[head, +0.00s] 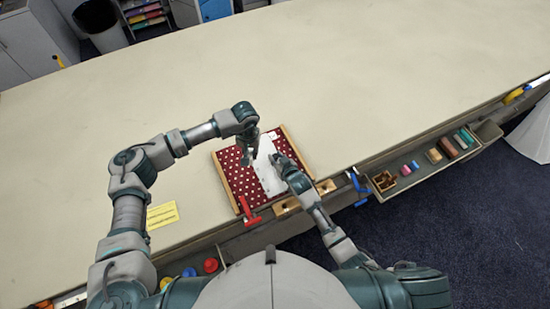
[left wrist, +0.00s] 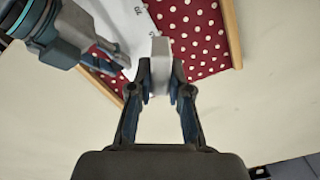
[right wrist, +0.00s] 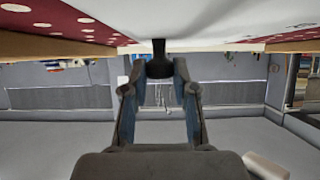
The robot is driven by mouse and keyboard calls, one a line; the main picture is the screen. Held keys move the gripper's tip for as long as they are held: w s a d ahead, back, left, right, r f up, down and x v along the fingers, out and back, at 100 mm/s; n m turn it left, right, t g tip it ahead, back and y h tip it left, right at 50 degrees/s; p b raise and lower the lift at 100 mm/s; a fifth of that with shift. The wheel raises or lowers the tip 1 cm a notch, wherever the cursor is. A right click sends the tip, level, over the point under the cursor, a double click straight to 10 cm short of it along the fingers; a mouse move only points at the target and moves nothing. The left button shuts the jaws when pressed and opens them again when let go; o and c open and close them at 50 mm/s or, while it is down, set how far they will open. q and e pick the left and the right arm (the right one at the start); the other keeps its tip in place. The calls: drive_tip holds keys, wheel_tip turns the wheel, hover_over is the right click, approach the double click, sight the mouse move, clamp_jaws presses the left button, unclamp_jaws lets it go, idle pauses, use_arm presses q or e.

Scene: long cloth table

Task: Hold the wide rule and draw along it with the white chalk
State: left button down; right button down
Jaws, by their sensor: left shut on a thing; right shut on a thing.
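A red cloth with white dots (head: 232,178) lies between two wooden rails at the table's front edge. The wide white rule (head: 268,178) lies lengthwise on it; its printed marks show in the left wrist view (left wrist: 121,22). My left gripper (head: 249,157) is over the cloth beside the rule, shut on a pale block-like piece, the white chalk (left wrist: 160,64). I cannot tell whether the chalk touches the cloth. My right gripper (head: 281,163) is over the rule, shut on a black knob (right wrist: 159,60) that seems to belong to the rule.
A red clamp (head: 251,214) and a blue clamp (head: 358,186) sit at the front edge. A tray (head: 385,190) with several coloured blocks hangs at the right. A yellow note (head: 162,215) lies left of the cloth. The table beyond is clear.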

sight(256, 180)
use_arm(q)
drive_tip(key=shift+s+d+f+n, duration=0.5)
drive_tip(key=shift+s+f+n, duration=0.75)
drive_tip(key=shift+f, duration=0.8)
drive_tip(key=shift+s+d+f+n, duration=0.55)
drive_tip(key=shift+s+f+n, duration=0.25)
drive_tip(key=shift+s+f, duration=1.05)
drive_tip(key=shift+s+d+f+n, duration=0.5)
drive_tip(key=shift+s+f+n, duration=0.65)
drive_tip(key=shift+f, duration=1.1)
drive_tip(key=shift+f, duration=0.45)
drive_tip(key=shift+w, duration=0.1)
drive_tip(key=shift+w+a, duration=0.4)
drive_tip(key=shift+w, duration=0.5)
drive_tip(key=shift+w+a, duration=0.4)
drive_tip(key=shift+w, duration=0.5)
drive_tip(key=shift+w+a, duration=0.4)
drive_tip(key=shift+w, duration=0.5)
drive_tip(key=shift+w, duration=0.1)
drive_tip(key=shift+w+a+r, duration=0.1)
drive_tip(key=shift+w+a, duration=0.15)
drive_tip(key=shift+w, duration=0.35)
drive_tip(key=shift+w+a+f, duration=0.1)
drive_tip(key=shift+w+a, duration=0.15)
drive_tip(key=shift+w, duration=0.35)
drive_tip(key=shift+w+a+r, duration=0.1)
drive_tip(key=shift+w+a, duration=0.15)
drive_tip(key=shift+w, duration=0.35)
